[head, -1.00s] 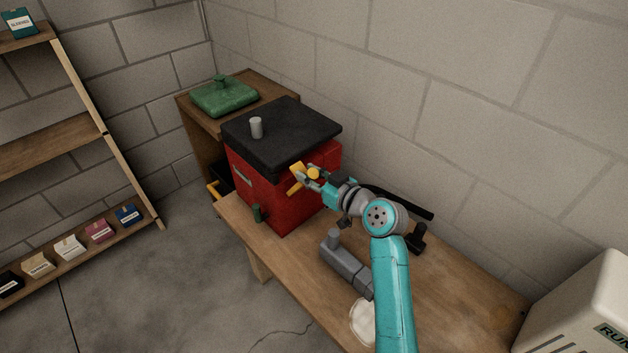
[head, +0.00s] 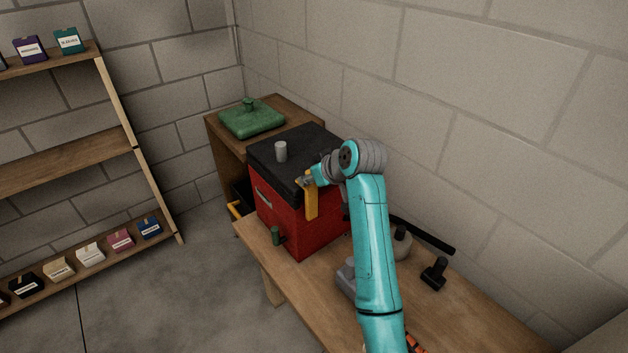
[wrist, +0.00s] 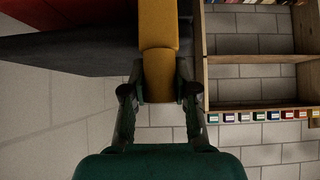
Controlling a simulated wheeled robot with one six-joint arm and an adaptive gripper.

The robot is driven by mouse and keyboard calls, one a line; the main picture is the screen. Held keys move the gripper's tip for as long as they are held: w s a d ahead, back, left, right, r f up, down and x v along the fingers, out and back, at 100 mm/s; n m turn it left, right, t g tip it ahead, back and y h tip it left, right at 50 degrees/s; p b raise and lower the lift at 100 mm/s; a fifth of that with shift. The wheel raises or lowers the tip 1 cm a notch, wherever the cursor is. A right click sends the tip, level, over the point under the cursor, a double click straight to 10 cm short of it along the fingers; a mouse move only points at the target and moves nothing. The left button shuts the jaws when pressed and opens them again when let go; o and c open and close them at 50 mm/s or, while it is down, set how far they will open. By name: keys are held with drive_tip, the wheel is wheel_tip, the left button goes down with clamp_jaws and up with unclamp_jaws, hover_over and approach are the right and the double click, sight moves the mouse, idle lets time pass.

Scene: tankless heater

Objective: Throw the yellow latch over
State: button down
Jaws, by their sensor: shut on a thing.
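The yellow latch (head: 311,199) is on the side of the red box (head: 300,229) with the black lid (head: 301,160). In the head view it stands nearly upright, its upper end close to the lid's edge. My gripper (head: 309,181) is at that upper end. In the wrist view the latch (wrist: 158,50) runs down from the top of the picture to between the two fingers of my gripper (wrist: 158,92), which are shut on its end. My arm hides part of the box's right side in the head view.
A green lid (head: 252,118) lies on a wooden cabinet behind the box. A black tool (head: 434,274) and a grey object behind my arm are on the workbench (head: 480,310). A shelf with small boxes (head: 90,252) stands at left. Floor between shelf and bench is clear.

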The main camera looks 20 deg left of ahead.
drive_tip(key=shift+w, duration=0.1)
idle(0.3)
drive_tip(key=c, duration=0.9)
unclamp_jaws()
drive_tip(key=shift+a, duration=0.1)
drive_tip(key=shift+o, duration=0.2)
drive_tip(key=v, duration=1.2)
